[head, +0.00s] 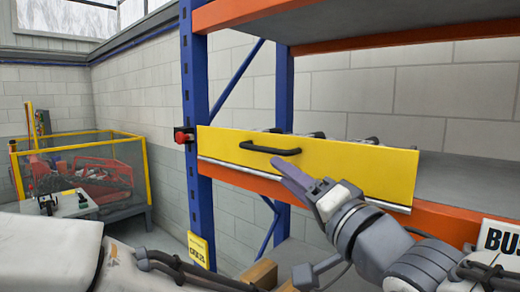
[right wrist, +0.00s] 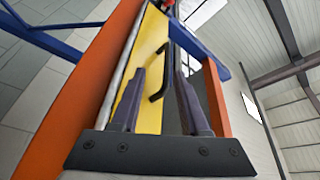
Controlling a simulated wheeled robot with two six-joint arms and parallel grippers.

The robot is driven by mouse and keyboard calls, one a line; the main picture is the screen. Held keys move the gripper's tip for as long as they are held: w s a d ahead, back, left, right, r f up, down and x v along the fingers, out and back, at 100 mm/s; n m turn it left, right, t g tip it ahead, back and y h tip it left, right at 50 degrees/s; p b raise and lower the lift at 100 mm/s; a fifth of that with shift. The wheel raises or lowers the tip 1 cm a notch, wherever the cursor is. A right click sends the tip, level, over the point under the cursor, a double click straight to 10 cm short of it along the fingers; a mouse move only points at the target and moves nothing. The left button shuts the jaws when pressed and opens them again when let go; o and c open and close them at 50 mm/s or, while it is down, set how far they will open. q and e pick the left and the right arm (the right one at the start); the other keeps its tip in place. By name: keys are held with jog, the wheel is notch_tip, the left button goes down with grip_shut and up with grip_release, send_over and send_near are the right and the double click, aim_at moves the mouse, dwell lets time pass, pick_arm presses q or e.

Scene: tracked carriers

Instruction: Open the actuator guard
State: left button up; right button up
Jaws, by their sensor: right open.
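The actuator guard (head: 340,168) is a long yellow panel along the front of a rack shelf, with a metal strip on its lower edge. It stands upright across the shelf front. Its black bar handle (head: 270,149) is on the left half of the panel. My right gripper (head: 289,172) is open, with its fingers pointing at the panel just below and right of the handle. In the right wrist view, the handle (right wrist: 162,75) shows between the two open fingers (right wrist: 160,66); whether they touch it, I cannot tell. My left gripper is out of view.
A blue post (head: 196,100) with a red button (head: 182,136) stands left of the guard. An orange beam (head: 450,220) runs below it, another shelf above. Dark parts show behind the guard's top edge. A yellow-framed machine cage (head: 145,170) stands at far left.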

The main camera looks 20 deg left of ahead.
aim_at(256, 149)
jog(key=p+x, duration=0.1)
jog(key=x, duration=0.2)
jog(key=r+p+x, duration=0.1)
jog(key=p+x, duration=0.1)
jog(key=x, duration=0.1)
jog(key=p+x, duration=0.1)
jog(key=x, duration=0.2)
jog(key=shift+s+a+r, duration=0.1)
jog(key=shift+a+r, duration=0.2)
jog(key=shift+w+a+p, duration=0.25)
jog(key=shift+a+p, duration=0.1)
jog(key=shift+p, duration=0.05)
grip_shut()
jog(key=shift+f, duration=0.1)
dwell(0.6)
